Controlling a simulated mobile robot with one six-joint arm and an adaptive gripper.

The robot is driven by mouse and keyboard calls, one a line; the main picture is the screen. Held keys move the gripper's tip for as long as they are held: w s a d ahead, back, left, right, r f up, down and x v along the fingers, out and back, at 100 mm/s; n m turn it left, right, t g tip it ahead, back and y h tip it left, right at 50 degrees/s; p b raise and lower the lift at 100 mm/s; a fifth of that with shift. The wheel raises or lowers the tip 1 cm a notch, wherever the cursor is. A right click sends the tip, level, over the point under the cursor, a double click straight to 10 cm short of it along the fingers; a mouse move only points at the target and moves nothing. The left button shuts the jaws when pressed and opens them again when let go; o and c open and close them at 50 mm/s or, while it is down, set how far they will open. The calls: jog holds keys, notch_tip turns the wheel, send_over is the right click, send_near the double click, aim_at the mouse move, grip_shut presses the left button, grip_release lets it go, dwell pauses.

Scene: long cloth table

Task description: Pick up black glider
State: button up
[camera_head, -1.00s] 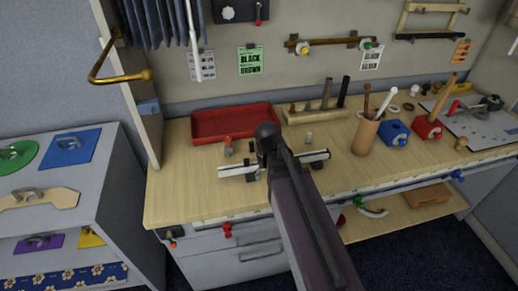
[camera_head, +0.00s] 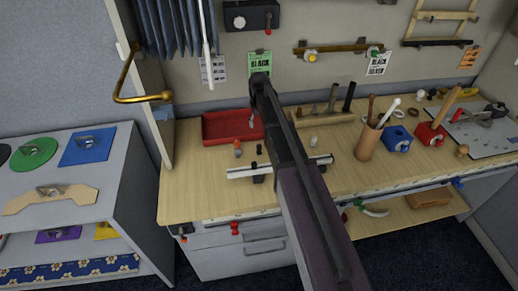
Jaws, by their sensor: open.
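A pale rail (camera_head: 245,172) lies along the front of the wooden bench, partly hidden by my arm. A small black piece (camera_head: 259,149) stands just behind the rail, and another dark piece (camera_head: 258,179) shows at its front edge. I cannot tell for sure which of them is the black glider. My gripper (camera_head: 259,82) is raised over the back of the bench, in front of the green label in the picture. It is open and apart from the rail and both dark pieces. Its fingers are small and mostly hidden by its own body.
A red tray (camera_head: 222,139) sits behind the rail. A small orange-and-grey piece (camera_head: 238,148) stands nearby. To the right are a wooden block with pegs (camera_head: 318,118), a brown cup of tools (camera_head: 367,143), a blue block (camera_head: 397,139) and a red block (camera_head: 430,133).

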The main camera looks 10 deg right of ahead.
aim_at(259, 145)
notch_tip(259, 145, down, 9)
jog(key=b, duration=0.8)
jog(key=shift+r+b, duration=0.2)
jog(key=shift+b, duration=0.15)
jog(key=shift+f, duration=0.15)
dwell(0.4)
jog(key=shift+s+f+b, duration=0.1)
jog(key=shift+f+b, duration=2.35)
jog(key=shift+b, duration=0.15)
jog(key=c, duration=0.9)
